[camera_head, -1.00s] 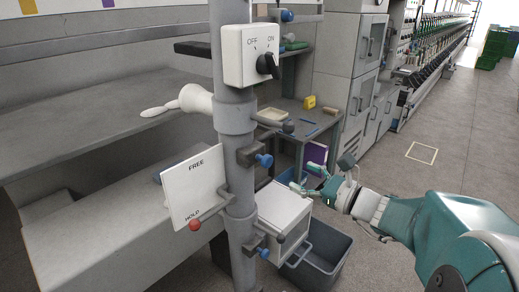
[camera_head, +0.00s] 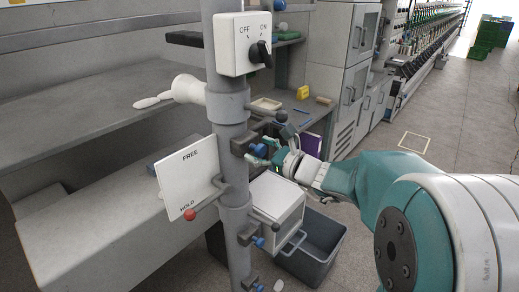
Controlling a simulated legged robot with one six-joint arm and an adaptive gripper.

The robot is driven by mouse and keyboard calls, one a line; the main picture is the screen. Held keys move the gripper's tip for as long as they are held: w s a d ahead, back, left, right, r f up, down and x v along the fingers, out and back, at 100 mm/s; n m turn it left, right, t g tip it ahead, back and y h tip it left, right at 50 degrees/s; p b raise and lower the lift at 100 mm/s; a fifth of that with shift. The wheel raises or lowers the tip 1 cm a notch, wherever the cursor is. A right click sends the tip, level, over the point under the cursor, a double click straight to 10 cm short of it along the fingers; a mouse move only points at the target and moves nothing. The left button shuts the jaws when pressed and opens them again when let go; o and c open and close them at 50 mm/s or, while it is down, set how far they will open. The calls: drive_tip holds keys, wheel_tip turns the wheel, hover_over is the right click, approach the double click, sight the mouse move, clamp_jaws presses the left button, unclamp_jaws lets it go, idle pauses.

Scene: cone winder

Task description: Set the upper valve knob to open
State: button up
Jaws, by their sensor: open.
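A white box with a black knob (camera_head: 262,53) is at the top of the grey pole (camera_head: 238,185). Its marks read OFF and ON, and the knob sits on the right, below ON. No label reading "open" is legible. Below it, a dark clamp (camera_head: 243,145) with a blue knob (camera_head: 257,149) is on the pole. Lower down is another blue knob (camera_head: 259,242). My gripper (camera_head: 266,153) is open, its teal fingers close to the right of the upper blue knob, partly overlapping it in view. I cannot tell if they touch. Nothing is seen held.
A white FREE/HOLD plate (camera_head: 187,177) with a red ball (camera_head: 189,214) is left of the pole. A black-ended lever (camera_head: 281,116) sticks out just above my gripper. A white box (camera_head: 275,199) and a grey bin (camera_head: 312,247) are below.

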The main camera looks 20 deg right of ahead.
clamp_jaws()
drive_tip(key=shift+s+d, duration=0.35)
drive_tip(key=v, duration=0.3)
drive_tip(key=shift+s, duration=0.2)
unclamp_jaws()
drive_tip(key=shift+s, duration=0.1)
drive_tip(key=shift+d, duration=0.1)
